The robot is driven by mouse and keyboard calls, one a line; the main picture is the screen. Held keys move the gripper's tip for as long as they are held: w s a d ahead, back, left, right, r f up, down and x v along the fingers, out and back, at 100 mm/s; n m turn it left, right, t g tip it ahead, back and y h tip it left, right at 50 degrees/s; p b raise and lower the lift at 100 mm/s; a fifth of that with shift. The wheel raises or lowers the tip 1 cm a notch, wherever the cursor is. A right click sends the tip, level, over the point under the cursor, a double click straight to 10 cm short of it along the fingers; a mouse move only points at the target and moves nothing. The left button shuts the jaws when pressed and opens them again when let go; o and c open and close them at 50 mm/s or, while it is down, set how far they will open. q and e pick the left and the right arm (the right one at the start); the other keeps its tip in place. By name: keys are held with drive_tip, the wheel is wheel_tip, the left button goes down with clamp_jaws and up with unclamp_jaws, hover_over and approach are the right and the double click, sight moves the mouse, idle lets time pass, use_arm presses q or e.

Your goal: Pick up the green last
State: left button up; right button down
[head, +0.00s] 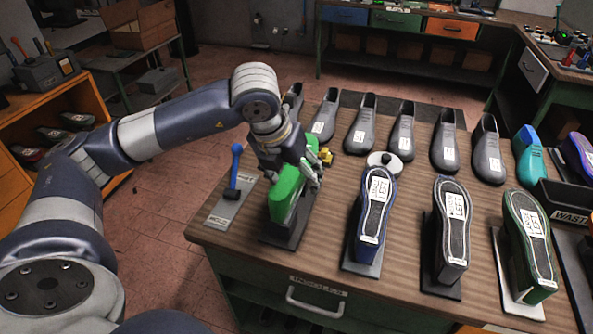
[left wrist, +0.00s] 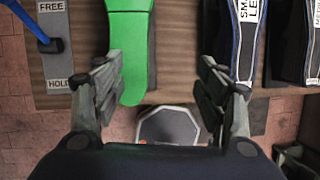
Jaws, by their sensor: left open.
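The green last (head: 283,195) stands on a dark stand (head: 286,232) at the left front of the wooden bench. In the left wrist view the same last (left wrist: 130,50) lies between the fingers' lines, much closer to the left finger than to the right one. My left gripper (head: 300,172) is over the last from above and behind, with its fingers apart. It also shows open in the left wrist view (left wrist: 158,85), and nothing is clamped in it. The gripper hides part of the last in the head view. My right gripper is out of view.
A blue-handled lever (head: 235,170) on a FREE/HOLD plate (head: 228,203) is just left of the last. A blue-edged sole-up shoe (head: 374,215) stands to its right. Several grey shoes (head: 361,122) line the back. A yellow piece (head: 326,156) lies behind the gripper.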

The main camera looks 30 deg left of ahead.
sight(286, 176)
use_arm(q)
drive_tip(key=shift+n+y, duration=0.5)
drive_tip(key=shift+y, duration=0.2)
drive_tip(key=a+f, duration=0.1)
drive_tip(key=w+a+f+p, duration=0.1)
drive_tip(key=w+a+f, duration=0.1)
drive_tip(key=a, duration=0.1)
drive_tip(key=shift+f, duration=0.2)
drive_tip(key=shift+w+f, duration=0.2)
drive_tip(key=shift+f, duration=0.05)
drive_tip(key=p+x, duration=0.3)
drive_tip(key=x, duration=0.1)
drive_tip(key=shift+w+a+f, duration=0.1)
drive_tip(key=shift+w+f, duration=0.05)
drive_tip(key=shift+w, duration=0.05)
drive_tip(key=shift+w+f, duration=0.15)
drive_tip(key=shift+f, duration=0.25)
drive_tip(key=shift+c, duration=0.6)
drive_tip(key=c, duration=1.2)
drive_tip(key=shift+r, duration=0.1)
drive_tip(key=shift+c, duration=0.2)
